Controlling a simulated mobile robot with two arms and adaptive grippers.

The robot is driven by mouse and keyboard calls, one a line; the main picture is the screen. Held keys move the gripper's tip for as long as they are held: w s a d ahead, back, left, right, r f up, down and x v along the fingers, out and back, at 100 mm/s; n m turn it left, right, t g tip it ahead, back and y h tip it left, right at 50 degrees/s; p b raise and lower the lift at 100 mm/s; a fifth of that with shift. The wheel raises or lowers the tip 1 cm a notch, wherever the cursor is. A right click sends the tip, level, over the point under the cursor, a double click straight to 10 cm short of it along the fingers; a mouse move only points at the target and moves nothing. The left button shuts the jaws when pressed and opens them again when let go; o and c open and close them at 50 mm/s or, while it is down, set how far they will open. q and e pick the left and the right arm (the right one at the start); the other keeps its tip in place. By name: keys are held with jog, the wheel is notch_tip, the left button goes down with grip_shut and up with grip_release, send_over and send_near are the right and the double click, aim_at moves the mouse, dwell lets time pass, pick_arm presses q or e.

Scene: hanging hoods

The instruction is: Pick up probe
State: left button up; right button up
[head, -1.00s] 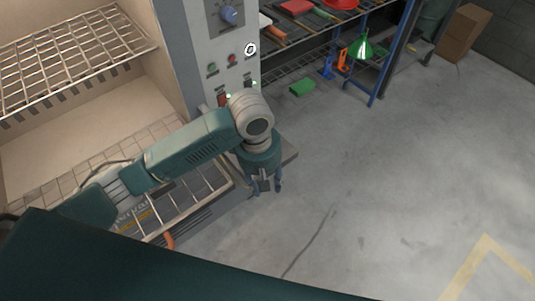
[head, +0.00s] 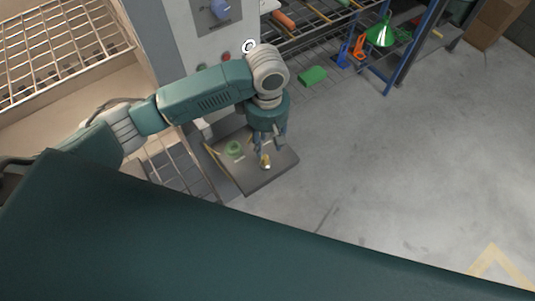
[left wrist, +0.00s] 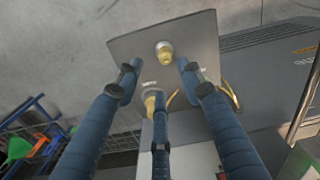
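A small yellow-tipped piece with a pale round end, likely the probe (head: 265,161), stands at a grey plate (head: 262,183) that juts from the machine. It also shows in the left wrist view (left wrist: 165,53). A second yellow-tipped piece (left wrist: 150,99) and a yellow cable (left wrist: 230,93) show nearer the machine; I cannot tell which piece is the probe. My left gripper (head: 268,147) hangs over the plate beside the yellow piece. In the left wrist view its blue fingers (left wrist: 158,88) are spread, with nothing between them. My right gripper is not in view.
The machine's control panel (head: 222,25) rises behind the arm. A green ring-like thing (head: 233,148) sits on the plate. Wire racks (head: 45,50) are at the left. A blue-framed shelf with a green funnel (head: 382,33) and a green block (head: 312,75) stands behind. Floor at right is clear.

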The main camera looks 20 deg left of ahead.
aim_at(265, 157)
pick_arm(q)
jog(key=f, duration=0.2)
jog(key=shift+s+f, duration=0.3)
jog(key=shift+s, duration=0.1)
jog(key=shift+f, duration=0.4)
jog(key=f, duration=0.4)
jog(key=shift+s+a+f, duration=0.15)
jog(key=shift+a+f, duration=0.05)
jog(key=shift+f, duration=0.05)
grip_shut()
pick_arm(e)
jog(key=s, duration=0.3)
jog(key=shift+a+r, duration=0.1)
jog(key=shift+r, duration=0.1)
